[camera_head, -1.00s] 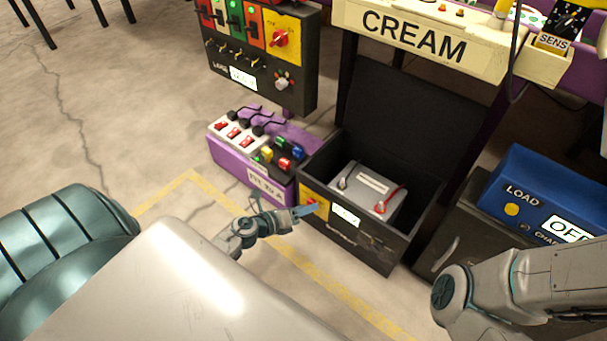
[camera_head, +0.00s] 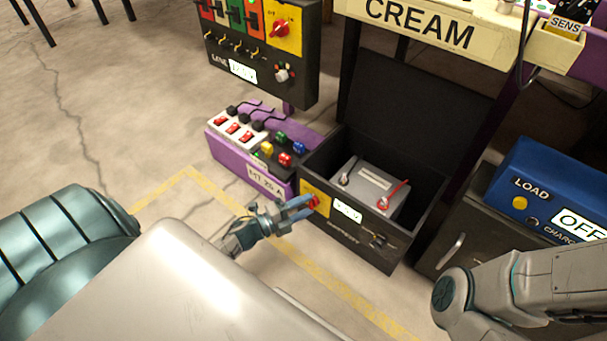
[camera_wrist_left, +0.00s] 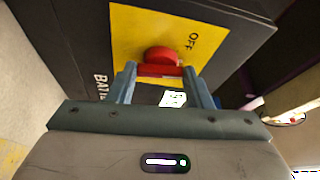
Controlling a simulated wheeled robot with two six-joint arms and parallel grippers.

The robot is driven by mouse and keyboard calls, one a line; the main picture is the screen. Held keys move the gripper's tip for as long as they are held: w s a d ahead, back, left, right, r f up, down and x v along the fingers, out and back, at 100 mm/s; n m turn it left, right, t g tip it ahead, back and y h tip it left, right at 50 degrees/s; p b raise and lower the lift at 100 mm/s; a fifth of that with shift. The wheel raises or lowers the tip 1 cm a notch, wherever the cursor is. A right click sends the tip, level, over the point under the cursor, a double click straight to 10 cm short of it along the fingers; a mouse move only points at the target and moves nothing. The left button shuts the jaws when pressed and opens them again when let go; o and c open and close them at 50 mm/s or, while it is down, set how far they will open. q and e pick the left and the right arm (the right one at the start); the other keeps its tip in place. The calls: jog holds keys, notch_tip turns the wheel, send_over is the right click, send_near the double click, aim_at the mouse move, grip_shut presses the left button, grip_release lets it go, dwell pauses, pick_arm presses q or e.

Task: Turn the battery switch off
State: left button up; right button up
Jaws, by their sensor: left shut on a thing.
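The battery switch (camera_head: 314,202) is a red rotary knob on a yellow plate on the front of the black battery box (camera_head: 345,238). In the left wrist view the red knob (camera_wrist_left: 161,62) sits between my fingertips, with the word OFF on the yellow plate (camera_wrist_left: 135,30) to its upper right. My left gripper (camera_head: 306,204) is at the knob; its fingers (camera_wrist_left: 158,72) are shut on the knob's red bar. The knob's bar lies roughly crosswise between the fingers. My right arm shows at the lower right, but its gripper is out of view.
A battery (camera_head: 367,187) with red and dark terminals sits in the open box. A purple power strip unit (camera_head: 240,165) stands left of it, and a blue LOAD unit (camera_head: 545,200) reading OFF stands right. Floor in front is clear.

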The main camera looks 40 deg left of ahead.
pick_arm(q)
jog(key=shift+f+n+t+y, duration=0.2)
jog(key=shift+n+t, duration=0.55)
jog(key=shift+n, duration=1.3)
jog(key=shift+f+n+t+y, duration=0.15)
jog(key=shift+n+t, duration=0.6)
jog(key=shift+n, duration=1.3)
jog(key=shift+y, duration=0.25)
jog(key=o, duration=1)
jog(key=shift+s+p, duration=0.15)
jog(key=shift+p, duration=0.2)
